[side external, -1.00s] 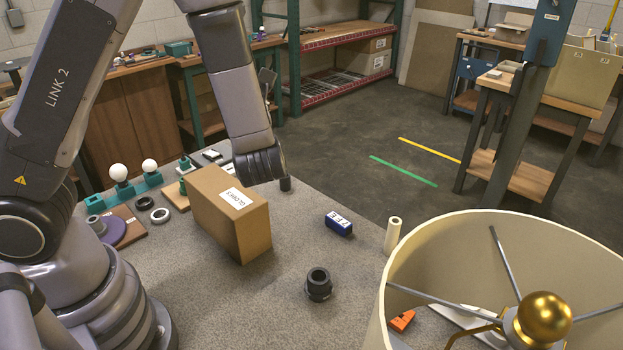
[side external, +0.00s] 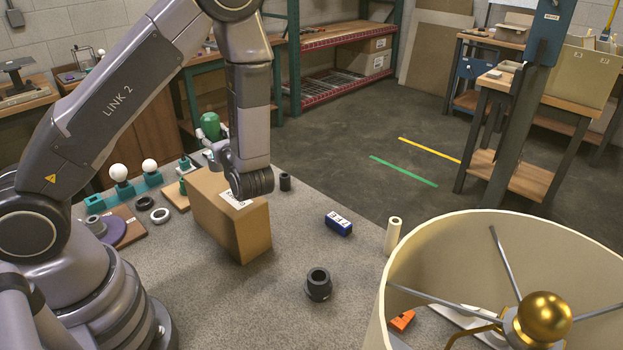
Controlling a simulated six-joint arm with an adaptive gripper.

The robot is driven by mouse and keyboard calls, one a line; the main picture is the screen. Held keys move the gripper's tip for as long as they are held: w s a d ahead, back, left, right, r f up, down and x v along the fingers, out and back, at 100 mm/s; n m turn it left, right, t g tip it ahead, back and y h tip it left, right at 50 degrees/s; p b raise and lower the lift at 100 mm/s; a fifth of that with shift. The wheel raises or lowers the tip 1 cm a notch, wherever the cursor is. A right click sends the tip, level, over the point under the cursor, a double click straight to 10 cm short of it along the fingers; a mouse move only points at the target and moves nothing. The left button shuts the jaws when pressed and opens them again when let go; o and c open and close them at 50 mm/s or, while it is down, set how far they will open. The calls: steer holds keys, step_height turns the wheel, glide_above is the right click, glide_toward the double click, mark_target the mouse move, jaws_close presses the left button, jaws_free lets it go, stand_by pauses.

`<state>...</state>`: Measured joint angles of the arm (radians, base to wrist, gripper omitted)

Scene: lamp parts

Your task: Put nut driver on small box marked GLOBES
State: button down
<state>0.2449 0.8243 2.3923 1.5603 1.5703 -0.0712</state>
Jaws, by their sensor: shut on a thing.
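The small box marked GLOBES (side external: 245,228) is brown cardboard and stands upright on the grey bench, with its white label on top partly hidden by my wrist. My gripper (side external: 214,146) shows in part behind the wrist, above and beyond the box's far side. It is shut on a tool with a rounded green handle (side external: 210,124), which looks like the nut driver. The handle points up; the tool's lower end is hidden behind my wrist and the box. I cannot tell whether it touches the box.
A blue labelled block (side external: 339,223), a black ring-shaped part (side external: 318,284) and a cream tube (side external: 393,235) stand right of the box. A large lampshade (side external: 440,255) fills the front right. White globes on teal holders (side external: 147,183) stand at left.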

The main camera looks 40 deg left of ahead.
steer(key=shift+f, duration=2.65)
steer(key=shift+f, duration=0.1)
steer(key=c, duration=0.7)
jaws_free()
